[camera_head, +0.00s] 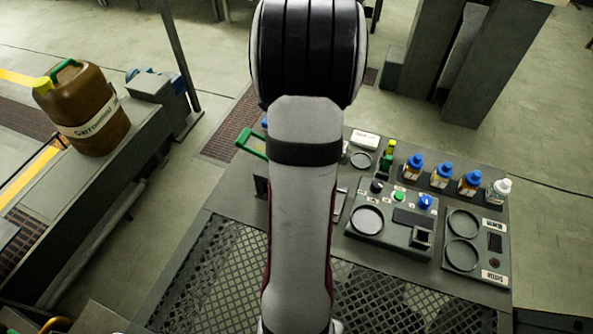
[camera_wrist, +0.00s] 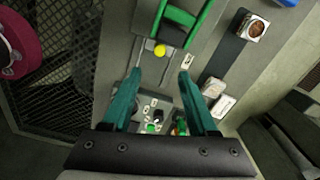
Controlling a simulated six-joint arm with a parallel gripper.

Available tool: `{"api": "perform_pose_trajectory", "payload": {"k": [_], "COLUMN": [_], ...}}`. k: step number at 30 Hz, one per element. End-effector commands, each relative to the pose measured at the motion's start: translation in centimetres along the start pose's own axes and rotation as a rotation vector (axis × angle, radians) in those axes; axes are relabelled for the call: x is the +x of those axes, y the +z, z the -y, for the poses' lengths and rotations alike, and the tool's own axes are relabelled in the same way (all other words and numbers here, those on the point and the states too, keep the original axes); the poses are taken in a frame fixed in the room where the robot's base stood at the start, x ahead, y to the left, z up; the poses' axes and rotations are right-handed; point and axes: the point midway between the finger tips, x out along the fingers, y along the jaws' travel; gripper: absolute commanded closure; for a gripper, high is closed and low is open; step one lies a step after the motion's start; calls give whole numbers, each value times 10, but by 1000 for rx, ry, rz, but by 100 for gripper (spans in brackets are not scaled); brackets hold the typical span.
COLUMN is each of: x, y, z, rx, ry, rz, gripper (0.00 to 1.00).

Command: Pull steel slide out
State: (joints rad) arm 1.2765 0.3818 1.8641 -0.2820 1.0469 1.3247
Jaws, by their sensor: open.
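My gripper (camera_wrist: 160,75) is open and empty in the wrist view, its two teal fingers spread apart. A yellow ball knob (camera_wrist: 160,50) shows just beyond the fingertips, roughly midway between them and apart from both. It sits beside a grey metal plate, which may be the steel slide; I cannot tell its outline clearly. A green handle frame (camera_wrist: 185,22) stands just beyond the knob. In the head view part of a green handle (camera_head: 251,144) shows left of my arm, which hides the gripper and the knob.
The bench holds a grey device (camera_head: 388,232) with buttons, several small bottles (camera_head: 470,183) and a tray with round recesses (camera_head: 462,253). A brown jug (camera_head: 88,115) stands on a separate bench at left. Mesh panels (camera_head: 215,275) cover the bench's near side.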

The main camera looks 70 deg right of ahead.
Motion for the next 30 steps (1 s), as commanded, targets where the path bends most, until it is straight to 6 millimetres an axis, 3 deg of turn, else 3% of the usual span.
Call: {"api": "perform_pose_trajectory", "payload": {"k": [6, 13, 18, 26, 30], "x": [58, 100, 113, 115, 114], "y": [0, 1, 1, 1, 1], "z": [-2, -1, -1, -1, -1], "rx": [-1, -1, -2, -2, -2], "ry": [5, 4, 1, 0, 0], "rz": [0, 1, 1, 1, 1], "gripper": [41, 41, 41, 41, 64]}}
